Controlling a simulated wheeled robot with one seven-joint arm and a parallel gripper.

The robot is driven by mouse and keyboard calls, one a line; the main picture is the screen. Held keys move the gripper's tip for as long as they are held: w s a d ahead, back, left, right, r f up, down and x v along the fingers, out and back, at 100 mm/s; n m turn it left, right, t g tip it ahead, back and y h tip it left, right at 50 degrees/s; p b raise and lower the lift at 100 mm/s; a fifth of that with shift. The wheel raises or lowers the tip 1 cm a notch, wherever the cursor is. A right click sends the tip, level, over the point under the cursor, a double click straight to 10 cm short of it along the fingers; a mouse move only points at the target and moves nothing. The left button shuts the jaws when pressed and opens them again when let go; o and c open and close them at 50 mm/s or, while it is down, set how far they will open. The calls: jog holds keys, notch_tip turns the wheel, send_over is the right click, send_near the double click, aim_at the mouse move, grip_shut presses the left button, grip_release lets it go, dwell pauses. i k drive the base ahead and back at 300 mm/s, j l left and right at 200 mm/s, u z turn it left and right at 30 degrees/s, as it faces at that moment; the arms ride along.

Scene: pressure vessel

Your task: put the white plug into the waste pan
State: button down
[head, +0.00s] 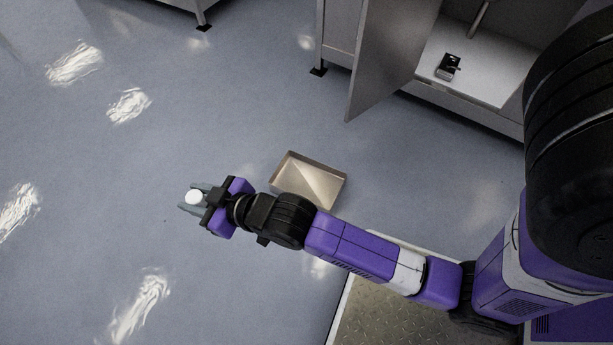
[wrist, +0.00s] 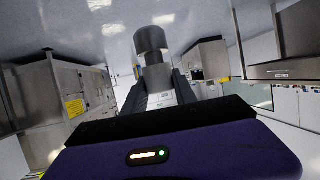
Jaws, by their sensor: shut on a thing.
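The white plug (head: 194,197) is held between the fingertips of my gripper (head: 190,200), above the floor at the left in the head view. In the wrist view the plug (wrist: 151,42) looks grey and shaded, with a wide round head on a narrower body. My gripper (wrist: 158,90) is shut on it, and the fingers hide part of its lower body. The waste pan (head: 300,178) is a shallow, beige, open tray on the floor, to the right of my gripper and just beyond my wrist. It looks empty.
An open cabinet door (head: 385,50) stands at the upper right, beside a cabinet floor (head: 490,65) with a small dark device (head: 448,66) on it. Cabinet legs stand along the top. The blue-grey floor (head: 150,170) at the left is clear.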

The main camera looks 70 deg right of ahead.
aim_at(313, 186)
jog(key=k+l, duration=0.1)
jog(key=l, duration=0.35)
jog(key=k+l+u, duration=0.1)
jog(key=l, duration=0.35)
jog(key=k+l, duration=0.1)
jog(key=l, duration=0.35)
jog(key=k+l+u, duration=0.1)
jog(key=l, duration=0.35)
jog(key=k+l, duration=0.1)
jog(key=l, duration=0.3)
jog(key=k+l+u, duration=0.1)
jog(key=l, duration=0.35)
